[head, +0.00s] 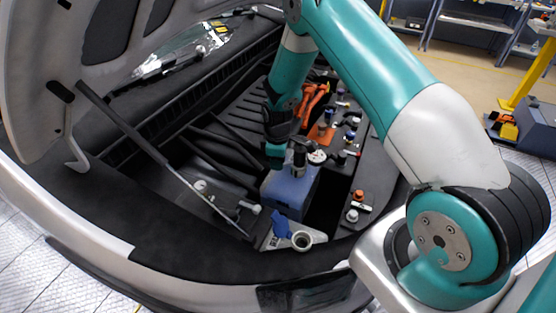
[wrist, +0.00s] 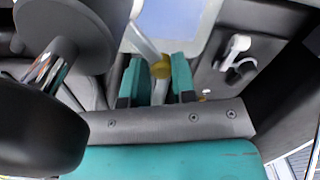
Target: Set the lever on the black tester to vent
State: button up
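The black tester (head: 298,160) stands upright on top of the blue coolant tank (head: 290,190) in the head view, with a round gauge (head: 317,156) beside it. In the wrist view, large dark round parts, apparently the tester (wrist: 40,120), fill the left side. A pale bar, apparently the lever (wrist: 146,42), runs down to a brass-coloured piece (wrist: 161,68) between my fingers. My gripper (wrist: 157,75) has its two teal fingers apart, one on either side of that piece; firm contact is not visible. In the head view, my gripper (head: 275,152) is just left of the tester, its fingertips unclear.
A blue cap (head: 282,224) and an open filler neck (head: 302,240) are at the front of the bay. Orange clamps (head: 313,98) and small fittings lie behind and right. The hood prop rod (head: 150,150) crosses the left side.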

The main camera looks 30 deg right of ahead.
jog(key=shift+d+y+b, duration=0.2)
jog(key=shift+y+b, duration=0.1)
jog(key=shift+r+y, duration=0.35)
jog(key=shift+y, duration=0.05)
jog(key=o, duration=0.9)
jog(key=shift+o, duration=0.2)
notch_tip(320, 180, up, 17)
jog(key=d+b, duration=0.2)
jog(key=b, duration=0.3)
jog(key=shift+s+r, duration=0.15)
jog(key=shift+s, duration=0.2)
